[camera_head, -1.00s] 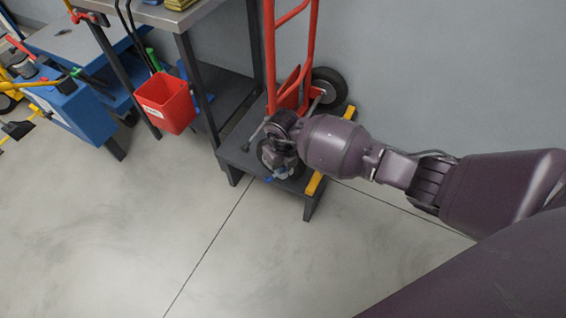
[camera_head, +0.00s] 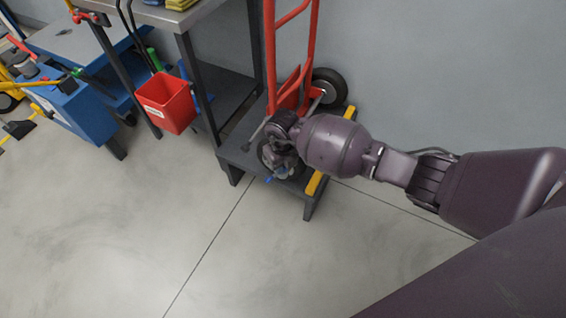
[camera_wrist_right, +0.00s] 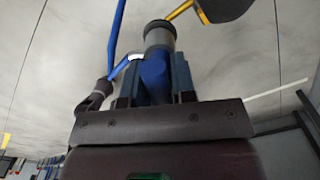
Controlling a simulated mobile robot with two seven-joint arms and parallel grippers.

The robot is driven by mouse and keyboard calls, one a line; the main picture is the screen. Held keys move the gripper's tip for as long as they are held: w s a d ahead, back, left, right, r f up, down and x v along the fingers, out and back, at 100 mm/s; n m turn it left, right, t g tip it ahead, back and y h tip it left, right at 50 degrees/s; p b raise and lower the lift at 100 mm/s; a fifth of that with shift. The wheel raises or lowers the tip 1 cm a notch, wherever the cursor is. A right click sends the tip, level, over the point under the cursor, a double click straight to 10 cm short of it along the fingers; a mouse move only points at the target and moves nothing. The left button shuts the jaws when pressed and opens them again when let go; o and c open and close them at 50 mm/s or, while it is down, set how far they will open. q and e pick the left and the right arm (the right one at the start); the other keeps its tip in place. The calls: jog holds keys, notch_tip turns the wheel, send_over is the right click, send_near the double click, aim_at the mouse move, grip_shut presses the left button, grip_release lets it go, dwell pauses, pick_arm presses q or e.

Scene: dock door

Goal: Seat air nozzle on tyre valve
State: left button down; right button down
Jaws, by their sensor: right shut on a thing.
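The air nozzle (camera_wrist_right: 156,70) has a blue body and a grey round head, with a blue hose (camera_wrist_right: 117,40) rising at its left in the right wrist view. My right gripper (camera_wrist_right: 154,88) is shut on the blue body. In the head view my right gripper (camera_head: 284,163) is low over the front of the red hand truck (camera_head: 272,55), at its near wheel (camera_head: 265,156). That wheel is mostly hidden behind my wrist. I cannot make out the tyre valve, or whether the nozzle touches it. My left gripper is in neither view.
The hand truck stands on a low dark platform (camera_head: 233,156) with a yellow edge strip (camera_head: 315,184). Its other wheel (camera_head: 328,88) is by the wall. A metal table (camera_head: 190,18), red bin (camera_head: 166,102) and blue cart (camera_head: 82,112) are at left. The floor in front is clear.

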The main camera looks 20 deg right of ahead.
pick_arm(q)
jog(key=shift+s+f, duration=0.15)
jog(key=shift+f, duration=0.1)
pick_arm(e)
jog(key=shift+f, duration=0.4)
jog(key=c, duration=1.2)
grip_release()
